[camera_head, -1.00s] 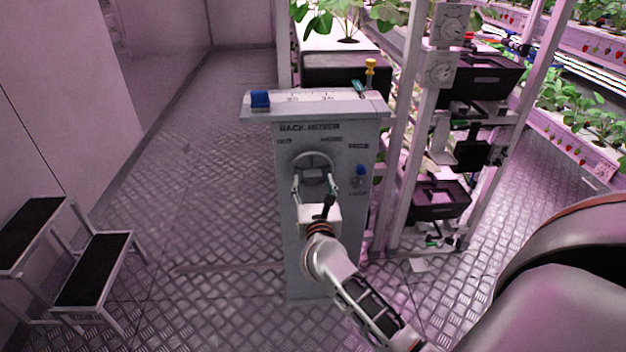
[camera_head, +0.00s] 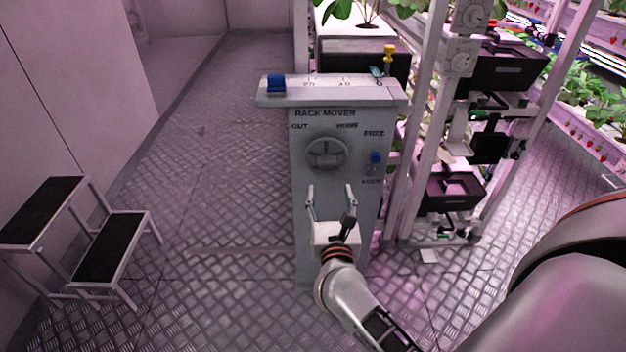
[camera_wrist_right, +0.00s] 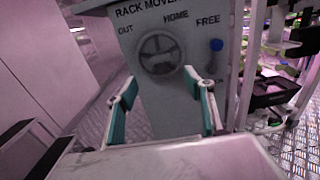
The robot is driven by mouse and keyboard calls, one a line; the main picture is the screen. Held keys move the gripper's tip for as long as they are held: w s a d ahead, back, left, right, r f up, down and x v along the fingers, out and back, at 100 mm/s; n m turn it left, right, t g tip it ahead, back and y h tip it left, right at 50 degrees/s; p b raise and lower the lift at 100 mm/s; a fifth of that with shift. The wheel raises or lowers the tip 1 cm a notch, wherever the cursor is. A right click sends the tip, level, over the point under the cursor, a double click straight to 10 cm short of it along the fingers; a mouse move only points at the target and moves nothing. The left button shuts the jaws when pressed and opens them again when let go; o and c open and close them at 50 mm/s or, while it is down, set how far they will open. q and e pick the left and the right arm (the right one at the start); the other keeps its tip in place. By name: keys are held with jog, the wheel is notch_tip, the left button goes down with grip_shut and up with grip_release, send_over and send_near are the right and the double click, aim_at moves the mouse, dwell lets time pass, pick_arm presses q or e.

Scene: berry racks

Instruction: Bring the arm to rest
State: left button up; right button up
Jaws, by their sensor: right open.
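My right gripper (camera_head: 331,196) is open and empty in the head view, in front of the grey rack mover cabinet (camera_head: 309,245). Its fingertips are below the round hand wheel (camera_head: 326,154) and apart from it. In the right wrist view, the two teal-padded fingers (camera_wrist_right: 162,88) stand wide apart, with the wheel (camera_wrist_right: 160,54) beyond and above them. A blue-knobbed lever (camera_head: 376,158) is to the right of the wheel, near the FREE label. My left gripper is not in view.
A blue block (camera_head: 276,86) lies on the cabinet's top ledge. A step stool (camera_head: 112,245) stands at the left. Racks with black crates (camera_head: 452,192) and plants are at the right. The metal floor (camera_head: 215,150) left of the cabinet is clear.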

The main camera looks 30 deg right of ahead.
jog(key=s+a+r+n+t+y+p, duration=0.25)
jog(key=a+r+n+t, duration=0.2)
jog(key=n, duration=0.65)
jog(key=s+a+f+n+g+y+p, duration=0.1)
jog(key=s+a+f+n+y+p, duration=0.25)
jog(key=n, duration=0.55)
jog(key=s+a+n+y, duration=0.2)
jog(key=a+n+y, duration=0.3)
jog(key=a+n, duration=0.3)
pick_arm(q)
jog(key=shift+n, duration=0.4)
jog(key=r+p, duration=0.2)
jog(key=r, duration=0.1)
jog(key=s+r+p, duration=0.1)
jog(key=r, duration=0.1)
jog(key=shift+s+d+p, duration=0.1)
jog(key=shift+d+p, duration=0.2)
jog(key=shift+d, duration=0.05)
pick_arm(e)
jog(key=s+f+n+g, duration=0.8)
jog(key=s+f+n, duration=0.8)
jog(key=n, duration=0.2)
jog(key=shift+s+a+f+n+y, duration=0.25)
jog(key=shift+s+a+n+y, duration=0.05)
jog(key=shift+s+n+y, duration=0.1)
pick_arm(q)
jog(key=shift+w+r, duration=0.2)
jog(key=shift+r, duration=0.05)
